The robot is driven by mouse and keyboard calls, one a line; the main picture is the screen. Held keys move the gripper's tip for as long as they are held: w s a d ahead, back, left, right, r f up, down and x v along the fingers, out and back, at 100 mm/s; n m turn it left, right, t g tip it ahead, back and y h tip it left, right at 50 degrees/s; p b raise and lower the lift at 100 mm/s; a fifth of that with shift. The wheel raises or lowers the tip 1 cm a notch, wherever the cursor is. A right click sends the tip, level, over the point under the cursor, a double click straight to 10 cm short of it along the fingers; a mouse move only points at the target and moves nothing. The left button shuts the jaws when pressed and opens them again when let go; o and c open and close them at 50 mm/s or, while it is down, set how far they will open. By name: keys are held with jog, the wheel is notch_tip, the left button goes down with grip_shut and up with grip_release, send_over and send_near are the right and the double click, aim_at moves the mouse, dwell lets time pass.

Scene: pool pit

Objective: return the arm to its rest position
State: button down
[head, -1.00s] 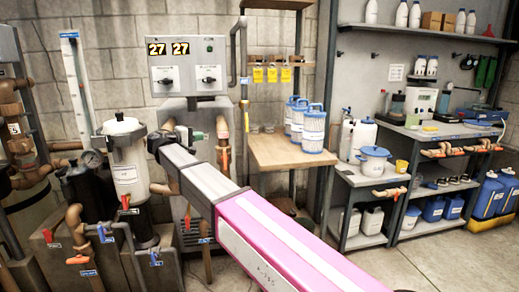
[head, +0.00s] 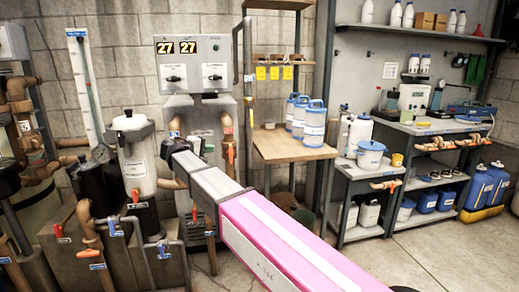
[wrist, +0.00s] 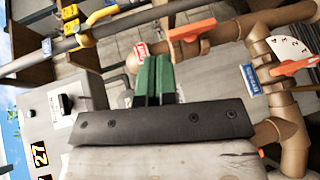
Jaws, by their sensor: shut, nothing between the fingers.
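My gripper (wrist: 152,78) shows in the wrist view as two green fingers pressed together, with nothing between them. In the head view my pink and grey arm reaches in from the lower right, and its dark end is in front of the pump equipment, below the control box. The fingers are not clear there. In the wrist view the fingers point toward pipework with orange handles (wrist: 192,30); I cannot tell the gap, but no contact shows.
A white filter canister (head: 135,155) and pipes stand left of my arm's end. The grey control box (head: 193,64) reading 27 27 is behind it. Open floor (head: 440,250) lies at lower right.

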jog(key=s+d+f+m+g+y, duration=0.1)
jog(key=s+d+f+g+y, duration=0.2)
jog(key=d+f, duration=0.95)
jog(key=s+d+f+m+g+y, duration=0.15)
jog(key=d+f+g, duration=0.25)
jog(key=d+f, duration=0.85)
jog(key=s+d+f+m+g+y, duration=0.2)
jog(key=s+d+f+m+y, duration=0.1)
jog(key=s+d+f, duration=0.3)
jog(key=s+d+f+m+g+y, duration=0.2)
jog(key=s+d+f, duration=0.4)
jog(key=s+d, duration=0.3)
jog(key=shift+s+m+y, duration=0.55)
jog(key=shift+s+y, duration=0.2)
jog(key=shift+s, duration=0.45)
jog(key=shift+d, duration=0.1)
